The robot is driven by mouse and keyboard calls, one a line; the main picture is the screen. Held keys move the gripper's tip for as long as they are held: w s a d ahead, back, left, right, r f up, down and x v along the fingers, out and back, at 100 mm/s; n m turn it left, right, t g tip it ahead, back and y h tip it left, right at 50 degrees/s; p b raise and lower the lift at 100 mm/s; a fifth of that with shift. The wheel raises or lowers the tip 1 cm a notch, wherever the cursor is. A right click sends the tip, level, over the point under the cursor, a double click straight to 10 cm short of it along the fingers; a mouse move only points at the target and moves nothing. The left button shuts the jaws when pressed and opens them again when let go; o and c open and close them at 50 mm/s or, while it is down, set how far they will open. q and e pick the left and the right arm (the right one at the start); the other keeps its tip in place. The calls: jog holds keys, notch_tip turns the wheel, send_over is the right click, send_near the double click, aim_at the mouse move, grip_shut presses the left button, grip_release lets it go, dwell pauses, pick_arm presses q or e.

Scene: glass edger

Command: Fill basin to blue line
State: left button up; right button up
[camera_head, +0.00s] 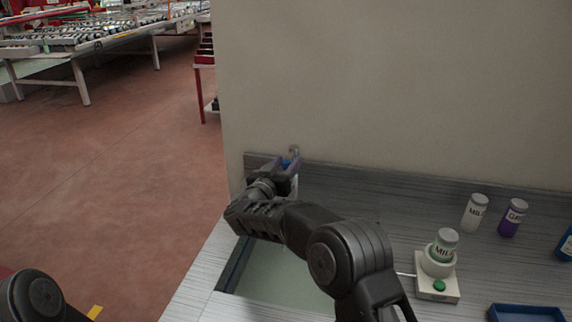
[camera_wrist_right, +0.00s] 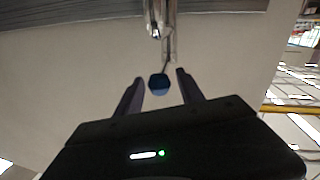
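The basin (camera_head: 233,264) is sunk in the counter below my right arm, which hides its far part. Its inside looks pale grey-green; I cannot make out a blue line or the water level. The metal tap (camera_wrist_right: 162,22) stands at the back by the wall, mostly hidden in the head view. A round blue knob (camera_wrist_right: 159,84) is on the tap. My right gripper (camera_head: 289,166) is at the tap. In the right wrist view, its fingers (camera_wrist_right: 159,88) are open on either side of the knob, with gaps visible. My left gripper is out of view.
On the right of the counter (camera_head: 375,207) stand a white-and-green device (camera_head: 438,288) holding a vial (camera_head: 444,245), a white bottle (camera_head: 475,212), a purple bottle (camera_head: 513,217) and a blue tray (camera_head: 525,313). A wall (camera_head: 400,90) rises behind.

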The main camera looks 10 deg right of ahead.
jog(key=shift+o, duration=0.2)
jog(key=shift+s+a, duration=0.1)
jog(key=shift+s+a, duration=0.15)
jog(key=shift+s, duration=0.05)
jog(key=b+v, duration=0.2)
jog(key=v, duration=0.5)
dwell(6.1)
